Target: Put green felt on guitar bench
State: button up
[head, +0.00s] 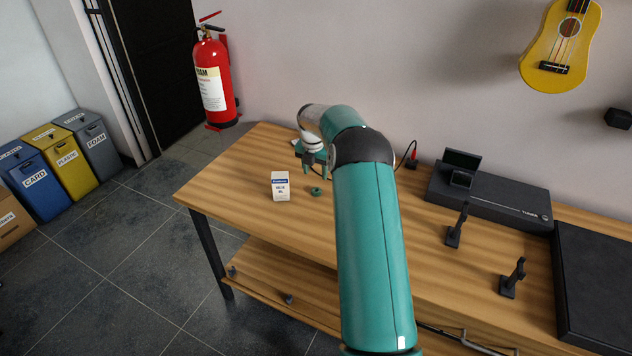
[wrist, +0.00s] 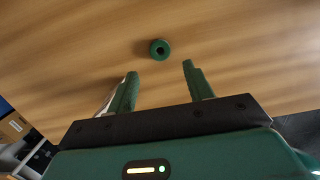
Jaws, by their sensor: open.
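The green felt appears to be the small green ring or roll with a dark centre (head: 316,191), lying on a wooden bench (head: 240,180). In the wrist view the green felt (wrist: 159,49) lies just beyond my fingertips, centred between them. My gripper (head: 315,171) is open and empty above the bench, close to the felt and apart from it. Its two green fingers (wrist: 160,69) show spread in the wrist view. No label marks a guitar bench; a yellow guitar (head: 560,48) hangs on the wall above the wooden bench's right part.
A small white box (head: 280,186) stands left of the felt. A black tuner unit (head: 490,195), two black stands (head: 457,226) and a black panel (head: 598,285) occupy the right side. A lower shelf (head: 275,285) is below.

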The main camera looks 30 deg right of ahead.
jog(key=s+a+r+m+t, duration=0.1)
jog(key=s+a+r+m, duration=0.15)
jog(key=a+r, duration=0.5)
jog(key=s+a+r+m, duration=0.25)
jog(key=a+r, duration=0.25)
jog(key=r, duration=0.5)
jog(key=s+a+r+m+t, duration=0.1)
jog(key=s+a+r+m, duration=0.5)
jog(key=s+a+r, duration=0.3)
jog(key=s+a+f+m+t, duration=0.1)
jog(key=s+a+m, duration=0.2)
jog(key=s, duration=0.5)
jog(key=s+a+f+m+t, duration=0.1)
jog(key=s+a+m, duration=0.3)
jog(key=s, duration=0.4)
jog(key=s+a+f+m+y, duration=0.1)
jog(key=s+a+m, duration=0.3)
jog(key=s+m, duration=0.2)
jog(key=shift+s+t, duration=0.4)
jog(key=shift+s, duration=0.75)
